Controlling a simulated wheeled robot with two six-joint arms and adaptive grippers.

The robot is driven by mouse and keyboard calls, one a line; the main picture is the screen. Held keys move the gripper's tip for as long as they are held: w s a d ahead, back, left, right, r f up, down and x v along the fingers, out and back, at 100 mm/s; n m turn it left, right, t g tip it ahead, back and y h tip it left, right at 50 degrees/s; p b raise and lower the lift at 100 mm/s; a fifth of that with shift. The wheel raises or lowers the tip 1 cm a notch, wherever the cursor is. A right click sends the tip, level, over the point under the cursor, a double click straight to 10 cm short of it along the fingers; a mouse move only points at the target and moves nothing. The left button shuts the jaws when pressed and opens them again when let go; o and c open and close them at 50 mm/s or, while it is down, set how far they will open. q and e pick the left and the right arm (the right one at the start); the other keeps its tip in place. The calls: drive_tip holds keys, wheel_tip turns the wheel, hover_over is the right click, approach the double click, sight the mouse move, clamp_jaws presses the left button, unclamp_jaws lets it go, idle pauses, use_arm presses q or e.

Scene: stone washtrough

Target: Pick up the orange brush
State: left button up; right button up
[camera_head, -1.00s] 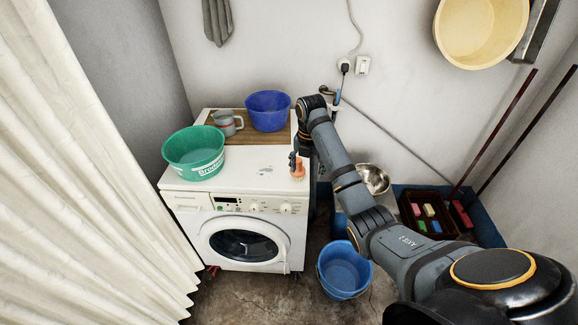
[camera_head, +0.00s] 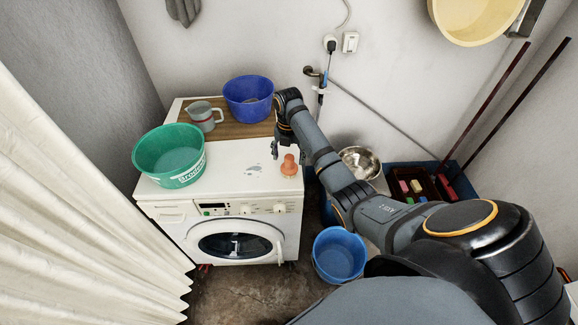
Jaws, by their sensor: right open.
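The orange brush (camera_head: 289,166) stands on the white top of the washing machine (camera_head: 225,182), near its right front corner. My right arm reaches in from the lower right, and its gripper (camera_head: 275,150) hangs just behind and to the left of the brush, over the machine top. The gripper is open and small in the picture; its fingers appear apart from the brush. My left gripper does not show.
A green basin (camera_head: 170,155) sits at the machine's left, with a grey jug (camera_head: 204,116) and a dark blue basin (camera_head: 249,99) on the wooden board behind. A blue bucket (camera_head: 339,255) stands on the floor to the right.

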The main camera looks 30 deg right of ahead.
sight(289, 166)
drive_tip(key=f, duration=0.1)
drive_tip(key=s+f+p, duration=0.1)
drive_tip(key=shift+a+f, duration=0.1)
drive_tip(key=shift+f, duration=0.2)
wheel_tip(289, 166, down, 2)
drive_tip(key=c, duration=1.2)
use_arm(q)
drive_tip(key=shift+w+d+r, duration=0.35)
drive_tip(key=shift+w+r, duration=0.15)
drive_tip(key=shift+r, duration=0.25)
use_arm(e)
drive_tip(key=shift+r, duration=0.1)
